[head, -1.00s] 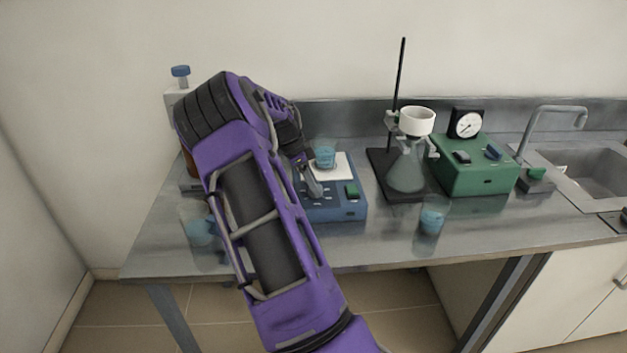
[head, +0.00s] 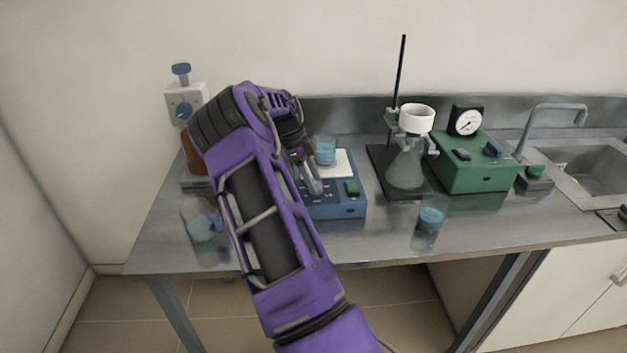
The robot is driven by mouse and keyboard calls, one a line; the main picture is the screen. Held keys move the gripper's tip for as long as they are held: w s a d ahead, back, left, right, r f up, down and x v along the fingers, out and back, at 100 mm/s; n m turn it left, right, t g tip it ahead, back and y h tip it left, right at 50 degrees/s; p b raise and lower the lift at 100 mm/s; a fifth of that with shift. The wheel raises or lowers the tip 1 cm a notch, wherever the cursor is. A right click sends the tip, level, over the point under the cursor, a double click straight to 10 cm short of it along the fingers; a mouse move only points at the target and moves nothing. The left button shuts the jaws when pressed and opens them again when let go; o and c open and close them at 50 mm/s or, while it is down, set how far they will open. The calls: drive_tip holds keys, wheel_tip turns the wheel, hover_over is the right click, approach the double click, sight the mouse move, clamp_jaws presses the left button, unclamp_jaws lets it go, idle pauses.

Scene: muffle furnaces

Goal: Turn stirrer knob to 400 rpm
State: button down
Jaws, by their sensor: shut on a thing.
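The stirrer (head: 338,206) is a blue box with a white top plate (head: 343,163) and a green switch (head: 352,188) at its right front. A beaker of blue liquid (head: 325,150) stands on the plate. My gripper (head: 315,188) reaches down to the stirrer's front left and is shut on the stirrer knob there. The knob is hidden behind the fingers, so its pointer and setting cannot be read. My arm covers the stirrer's left side.
A stand with a flask and white funnel (head: 417,118) is to the right, then a green pump box (head: 480,165) with a gauge. A beaker (head: 430,219) stands near the front edge. A dispenser bottle (head: 186,104) and a beaker (head: 203,230) are left of my arm.

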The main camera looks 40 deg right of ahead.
drive_tip(key=shift+c, duration=1.7)
unclamp_jaws()
drive_tip(key=shift+r, duration=0.1)
drive_tip(key=v, duration=1.7)
drive_tip(key=shift+w+a, duration=0.1)
drive_tip(key=shift+w, duration=0.05)
